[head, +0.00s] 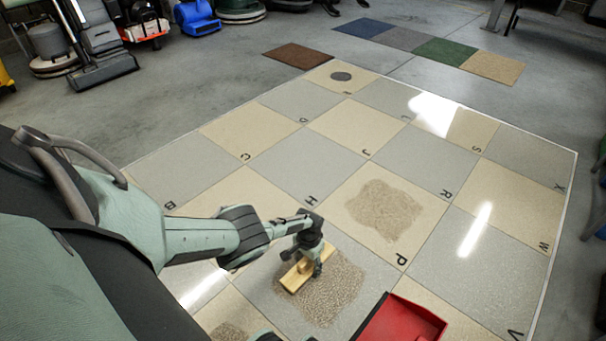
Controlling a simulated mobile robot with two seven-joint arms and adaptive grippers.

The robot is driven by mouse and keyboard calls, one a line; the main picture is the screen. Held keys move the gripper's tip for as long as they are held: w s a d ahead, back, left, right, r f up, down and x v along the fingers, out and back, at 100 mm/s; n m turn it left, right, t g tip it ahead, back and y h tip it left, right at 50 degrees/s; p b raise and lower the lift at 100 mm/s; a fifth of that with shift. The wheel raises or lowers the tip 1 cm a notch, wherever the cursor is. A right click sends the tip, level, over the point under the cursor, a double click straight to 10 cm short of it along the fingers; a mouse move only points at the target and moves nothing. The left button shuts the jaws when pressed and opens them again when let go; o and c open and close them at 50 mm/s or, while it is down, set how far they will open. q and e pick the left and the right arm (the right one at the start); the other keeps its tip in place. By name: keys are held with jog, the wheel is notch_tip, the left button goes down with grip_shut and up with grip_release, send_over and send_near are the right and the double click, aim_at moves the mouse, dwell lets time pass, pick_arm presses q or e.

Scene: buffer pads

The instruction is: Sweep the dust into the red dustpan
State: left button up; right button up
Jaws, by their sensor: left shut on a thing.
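My left gripper (307,264) reaches in from the left and is shut on a wooden brush (293,279), a yellow-tan block held low over the tiled floor. The brush is at the left part of a brown dust patch (338,290) on a grey tile. Whether its underside touches the floor is hidden. A second dust patch (383,209) lies on the beige tile marked P. A third patch (229,332) is cut off by the bottom edge. The red dustpan (418,318) is at the bottom, right of the brush and partly out of frame. My right gripper is not in view.
The lettered grey and beige tiles (281,168) are otherwise mostly clear. A dark round spot (341,76) lies on a far tile. Colored mats (446,52) lie beyond. Floor-cleaning machines (103,70) and a blue blower (196,18) stand at the back left.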

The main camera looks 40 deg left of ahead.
pick_arm(q)
jog(key=d+p, duration=0.1)
jog(key=d, duration=0.3)
jog(key=shift+s+d, duration=0.1)
jog(key=shift+d, duration=0.05)
jog(key=d, duration=0.9)
jog(key=shift+s+d+p, duration=0.2)
jog(key=shift+d+p, duration=0.2)
jog(key=shift+d, duration=3.1)
